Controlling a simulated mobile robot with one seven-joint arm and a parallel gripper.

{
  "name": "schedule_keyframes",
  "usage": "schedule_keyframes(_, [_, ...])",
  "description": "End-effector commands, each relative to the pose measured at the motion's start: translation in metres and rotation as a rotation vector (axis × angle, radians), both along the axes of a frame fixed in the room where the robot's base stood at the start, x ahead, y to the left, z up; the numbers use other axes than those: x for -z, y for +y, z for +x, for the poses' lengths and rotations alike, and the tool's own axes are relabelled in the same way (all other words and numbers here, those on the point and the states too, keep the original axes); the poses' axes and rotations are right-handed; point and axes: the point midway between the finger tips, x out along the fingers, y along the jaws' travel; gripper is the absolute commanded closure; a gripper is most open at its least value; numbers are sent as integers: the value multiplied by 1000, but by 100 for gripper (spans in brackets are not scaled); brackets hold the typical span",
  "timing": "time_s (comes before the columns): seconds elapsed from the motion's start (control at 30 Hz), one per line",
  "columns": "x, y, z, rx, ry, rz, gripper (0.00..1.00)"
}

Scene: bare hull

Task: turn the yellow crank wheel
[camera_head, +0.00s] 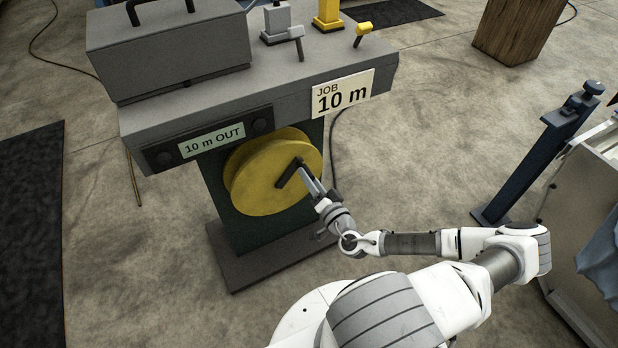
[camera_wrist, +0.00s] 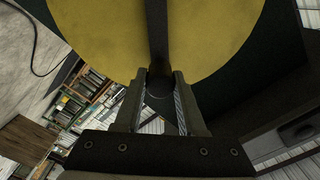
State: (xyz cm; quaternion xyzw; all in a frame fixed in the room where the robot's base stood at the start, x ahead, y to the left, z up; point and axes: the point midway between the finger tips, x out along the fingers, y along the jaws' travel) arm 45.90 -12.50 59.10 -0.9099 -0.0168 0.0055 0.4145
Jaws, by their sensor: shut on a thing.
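The yellow crank wheel (camera_head: 262,182) is a thick round disc on the front of a dark green stand, under a grey bench top. A dark crank arm (camera_head: 288,175) crosses its face near the hub. My gripper (camera_head: 307,173) reaches in from the lower right and is shut on the crank handle. In the wrist view, the wheel (camera_wrist: 205,35) fills the top and the dark crank arm (camera_wrist: 157,30) runs down its middle. The handle (camera_wrist: 159,86) sits between the fingers of my gripper (camera_wrist: 160,95); its grip is partly hidden by them.
A display reading "10 m OUT" (camera_head: 212,141) is left above the wheel, and a card reading "JOB 10 m" (camera_head: 342,93) is on the bench edge. Levers (camera_head: 363,33) stand on top. A blue post (camera_head: 530,165) and a cart stand at right.

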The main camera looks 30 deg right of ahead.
Motion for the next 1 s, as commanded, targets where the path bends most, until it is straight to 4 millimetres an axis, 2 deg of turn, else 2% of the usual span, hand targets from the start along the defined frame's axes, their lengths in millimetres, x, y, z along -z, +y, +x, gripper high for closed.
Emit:
schedule_keyframes(0.03, [1, 1, 0, -2, 3, 0, 100])
schedule_keyframes(0.07, [1, 1, 0, -2, 3, 0, 55])
schedule_keyframes(0.2, [1, 1, 0, -2, 2, 0, 31])
schedule_keyframes(0.57, [-5, 1, 0, -2, 1, -1, 31])
schedule_keyframes(0.67, [-17, 1, 0, -3, 0, -1, 31])
schedule_keyframes(0.8, [-46, 1, 0, -3, -1, -1, 31])
schedule_keyframes(1.0, [-57, -20, -20, 3, 1, -1, 31])
